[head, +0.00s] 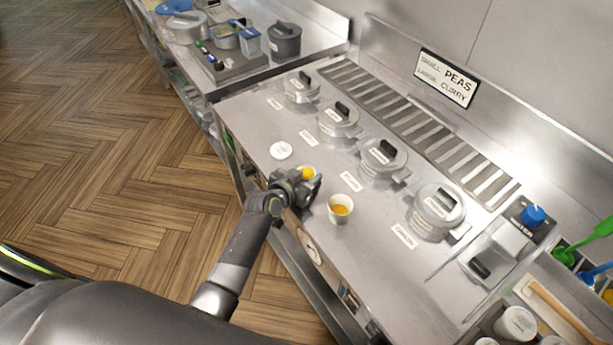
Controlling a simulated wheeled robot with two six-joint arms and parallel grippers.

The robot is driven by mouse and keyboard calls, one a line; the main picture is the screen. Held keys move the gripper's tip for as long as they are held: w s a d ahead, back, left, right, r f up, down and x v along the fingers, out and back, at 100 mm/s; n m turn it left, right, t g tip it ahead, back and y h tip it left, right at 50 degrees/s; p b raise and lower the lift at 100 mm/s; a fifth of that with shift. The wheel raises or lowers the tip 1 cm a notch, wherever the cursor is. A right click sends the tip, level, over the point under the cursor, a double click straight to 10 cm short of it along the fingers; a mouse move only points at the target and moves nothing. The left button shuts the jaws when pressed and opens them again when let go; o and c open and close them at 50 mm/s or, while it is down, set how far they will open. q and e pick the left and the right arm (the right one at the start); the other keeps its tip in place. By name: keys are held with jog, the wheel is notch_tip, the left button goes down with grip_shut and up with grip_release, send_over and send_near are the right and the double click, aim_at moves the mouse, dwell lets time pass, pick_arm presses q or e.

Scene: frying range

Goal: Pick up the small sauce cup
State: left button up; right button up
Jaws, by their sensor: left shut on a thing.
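A small sauce cup (307,173) with yellow-orange sauce is at the jaws of my left gripper (304,183), over the front part of the steel counter. The gripper is shut on the cup and hides much of its near side. I cannot tell whether the cup touches the counter. A larger white cup (341,209) with orange sauce stands to the right, apart from the gripper. My right gripper is not in view.
A white round disc (281,151) lies behind and left of the gripper. Several lidded pots, such as this one (384,160), line the counter before a slotted grille (415,120). Utensils and containers crowd the lower right. Bare steel (375,255) lies right of the larger cup.

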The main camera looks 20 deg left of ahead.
pick_arm(q)
notch_tip(320, 180, up, 10)
jog(key=shift+b, duration=0.3)
dwell(0.4)
dwell(0.4)
